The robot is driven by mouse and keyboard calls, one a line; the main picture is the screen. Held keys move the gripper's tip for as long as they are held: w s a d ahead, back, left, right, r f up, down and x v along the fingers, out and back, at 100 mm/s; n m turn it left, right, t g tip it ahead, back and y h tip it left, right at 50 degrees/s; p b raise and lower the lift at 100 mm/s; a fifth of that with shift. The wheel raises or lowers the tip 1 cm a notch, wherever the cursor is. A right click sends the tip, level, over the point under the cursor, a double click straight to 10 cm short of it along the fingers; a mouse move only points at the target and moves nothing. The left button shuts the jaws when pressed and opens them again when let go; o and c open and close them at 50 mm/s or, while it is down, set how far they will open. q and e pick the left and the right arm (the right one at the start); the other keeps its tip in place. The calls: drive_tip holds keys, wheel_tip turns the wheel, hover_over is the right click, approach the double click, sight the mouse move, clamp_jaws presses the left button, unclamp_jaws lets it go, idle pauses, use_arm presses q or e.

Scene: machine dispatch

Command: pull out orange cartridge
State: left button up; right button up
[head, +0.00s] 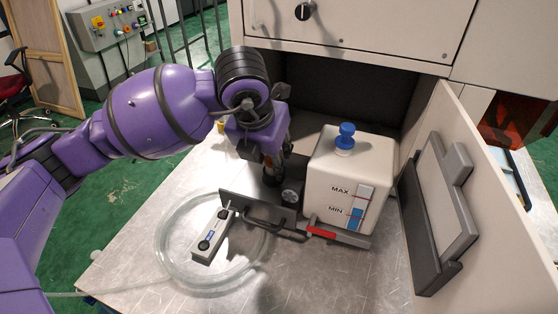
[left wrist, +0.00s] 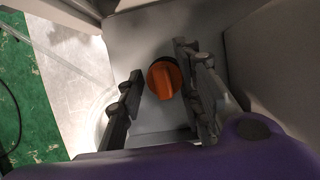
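The orange cartridge (left wrist: 164,78) shows in the left wrist view as a round orange cap with a raised grip bar, set in a grey surface. My left gripper (left wrist: 160,72) is open, with one dark finger on each side of the cap. A gap shows at the left finger; the right finger lies close to the cap's edge, and I cannot tell if it touches. In the head view my left gripper (head: 270,165) points down behind a dark bracket, left of the white tank, and the cartridge is mostly hidden there. My right gripper is not in view.
A white tank (head: 347,185) with a blue cap (head: 345,135) stands close to the right of the gripper. A dark bracket with a handle (head: 262,214) and a coiled clear hose (head: 165,250) lie in front. The cabinet door (head: 480,200) stands open at right; the cabinet overhangs behind.

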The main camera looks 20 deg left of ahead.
use_arm(q)
drive_tip(key=c, duration=0.5)
drive_tip(key=shift+r, duration=0.1)
clamp_jaws()
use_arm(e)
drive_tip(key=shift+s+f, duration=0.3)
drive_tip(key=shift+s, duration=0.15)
use_arm(q)
drive_tip(key=shift+a+r+p, duration=0.1)
drive_tip(key=shift+r+p, duration=0.95)
drive_tip(key=shift+r, duration=0.6)
drive_tip(key=shift+r+p, duration=0.45)
drive_tip(key=shift+r, duration=0.4)
drive_tip(key=shift+r+p, duration=0.75)
drive_tip(key=shift+r, duration=0.5)
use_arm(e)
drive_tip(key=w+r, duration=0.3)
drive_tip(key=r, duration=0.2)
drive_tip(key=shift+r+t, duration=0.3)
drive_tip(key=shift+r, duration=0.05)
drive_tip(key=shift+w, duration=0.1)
